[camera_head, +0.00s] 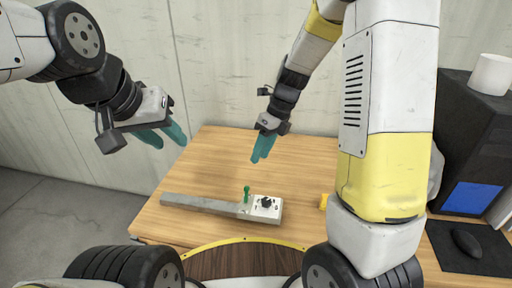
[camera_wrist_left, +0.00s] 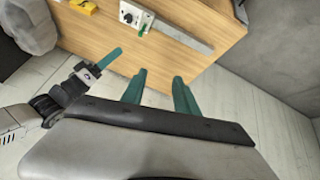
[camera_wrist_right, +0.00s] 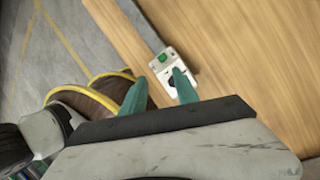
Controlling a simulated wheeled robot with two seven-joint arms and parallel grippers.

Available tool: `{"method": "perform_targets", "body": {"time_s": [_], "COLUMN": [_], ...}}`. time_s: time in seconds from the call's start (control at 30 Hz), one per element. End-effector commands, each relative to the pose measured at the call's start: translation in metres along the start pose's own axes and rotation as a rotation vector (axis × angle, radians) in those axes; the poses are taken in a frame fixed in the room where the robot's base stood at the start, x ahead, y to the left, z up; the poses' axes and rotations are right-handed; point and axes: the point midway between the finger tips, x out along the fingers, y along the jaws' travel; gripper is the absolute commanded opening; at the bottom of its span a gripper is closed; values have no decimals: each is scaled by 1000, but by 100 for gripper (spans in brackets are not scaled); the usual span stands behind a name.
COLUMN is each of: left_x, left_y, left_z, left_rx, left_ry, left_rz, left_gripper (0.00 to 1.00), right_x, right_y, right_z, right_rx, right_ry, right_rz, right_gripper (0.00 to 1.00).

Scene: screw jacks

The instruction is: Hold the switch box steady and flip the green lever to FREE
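The switch box (camera_head: 265,207) is a small light-grey box with a black knob, lying on the wooden table (camera_head: 220,160) at the right end of a long grey bar (camera_head: 200,204). The green lever (camera_head: 246,194) stands up near its left edge; it also shows in the left wrist view (camera_wrist_left: 143,30). Any lettering is too small to read. My left gripper (camera_head: 165,137) is open and empty, up and left of the box, past the table's left edge. My right gripper (camera_head: 262,148) is open and empty above the table behind the box. One right finger partly covers the box in the right wrist view.
A small yellow object (camera_head: 323,201) lies right of the box. A black computer case (camera_head: 465,140) with a white cup (camera_head: 491,75) on top stands at the right, with a mouse (camera_head: 467,243) on a dark pad before it. The table behind the box is clear.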

Motion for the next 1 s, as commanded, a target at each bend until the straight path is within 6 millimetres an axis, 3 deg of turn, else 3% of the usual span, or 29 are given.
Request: {"method": "perform_targets", "body": {"time_s": [0.13, 0.27, 0.47, 0.7, 1.0], "left_x": [0, 3, 27, 86, 176], "left_y": [0, -1, -6, -15, -21], "left_z": [0, -2, -15, -36, -44], "left_rx": [0, 16, 170, 517, 964], "left_ry": [0, -8, -74, -208, -369], "left_rz": [0, -3, -27, -37, 33], "left_gripper": [38, 64, 65, 65, 65], "right_x": [24, 30, 30, 30, 30], "right_y": [-9, -11, -11, -11, -11], "right_z": [4, 6, 6, 6, 6], "right_rx": [183, 247, 253, 251, 250], "right_ry": [35, 45, 45, 45, 45], "right_rz": [19, 23, 23, 23, 23], "right_gripper": [36, 36, 36, 36, 36]}}
